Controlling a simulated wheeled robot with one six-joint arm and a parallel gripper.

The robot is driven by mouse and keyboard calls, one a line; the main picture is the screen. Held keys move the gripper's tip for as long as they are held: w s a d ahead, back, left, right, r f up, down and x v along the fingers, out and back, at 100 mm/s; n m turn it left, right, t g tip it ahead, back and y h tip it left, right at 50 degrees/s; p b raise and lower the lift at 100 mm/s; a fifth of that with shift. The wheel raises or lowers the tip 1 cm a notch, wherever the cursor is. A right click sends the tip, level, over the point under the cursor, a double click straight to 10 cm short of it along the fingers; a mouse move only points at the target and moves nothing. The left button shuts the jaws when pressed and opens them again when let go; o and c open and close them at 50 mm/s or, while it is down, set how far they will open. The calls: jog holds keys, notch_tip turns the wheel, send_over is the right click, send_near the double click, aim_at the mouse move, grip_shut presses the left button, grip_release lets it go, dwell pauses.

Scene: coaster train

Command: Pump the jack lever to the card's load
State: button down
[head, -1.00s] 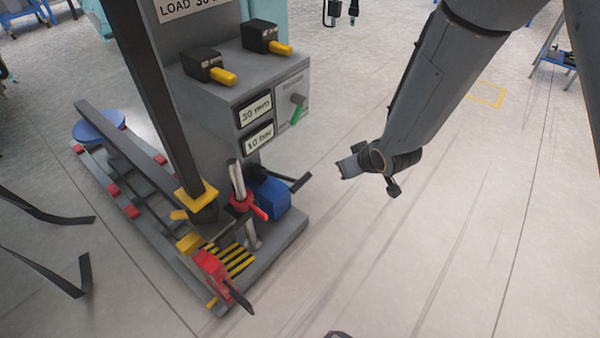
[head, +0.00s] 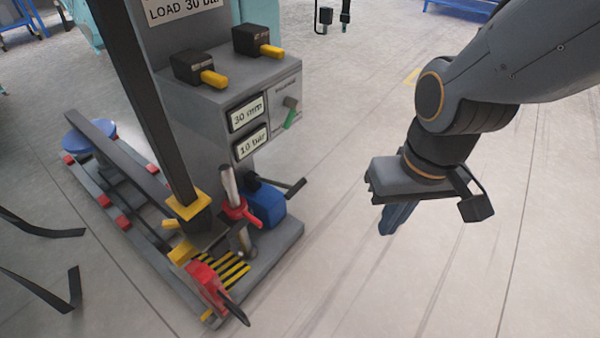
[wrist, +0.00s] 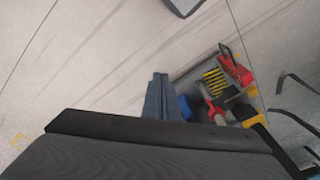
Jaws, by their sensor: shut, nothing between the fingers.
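The card (head: 180,8) at the top of the grey machine reads "LOAD 30 bar". The two displays read "30 mm" (head: 247,114) and what looks like "10 bar" (head: 250,144). A dark bar (head: 290,188) sticks out to the right beside the blue unit (head: 265,205). A silver upright (head: 229,185) with a red handle (head: 240,211) stands left of it; I cannot tell for sure which is the jack lever. My gripper (head: 397,217) is shut and empty, pointing down, right of the machine and touching nothing. Its blue fingers (wrist: 157,97) also show in the wrist view.
The panel has a green-tipped switch (head: 290,116) and yellow levers (head: 213,79) above. A red clamp-like part (head: 209,288) stands by the striped plate (head: 222,272) at the base's front. A tall dark post rises at left. The floor right of the machine is clear.

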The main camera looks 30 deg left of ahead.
jog(key=w+a+f+n+t+y, duration=0.2)
jog(key=w+a+f, duration=0.25)
jog(key=w, duration=0.45)
jog(key=w+a+f+n+t+y, duration=0.25)
jog(key=w+a, duration=0.25)
jog(key=w, duration=0.4)
jog(key=n+g+y+b, duration=0.3)
jog(key=n+y+b, duration=0.2)
jog(key=y, duration=0.5)
send_over(297, 187)
jog(key=a, duration=0.2)
jog(key=f, duration=1.1)
jog(key=shift+w+a, duration=0.2)
jog(key=shift+w, duration=0.05)
jog(key=shift+d+f+m+t+b, duration=0.2)
jog(key=shift+d+f, duration=0.25)
jog(key=shift+f, duration=0.15)
jog(key=shift+d+f+m+t+b, duration=0.1)
jog(key=shift+d+f+b, duration=0.05)
jog(key=shift+d+f, duration=0.4)
jog(key=shift+s+d+f, duration=0.15)
jog(key=shift+d+f, duration=0.05)
jog(key=shift+f, duration=0.3)
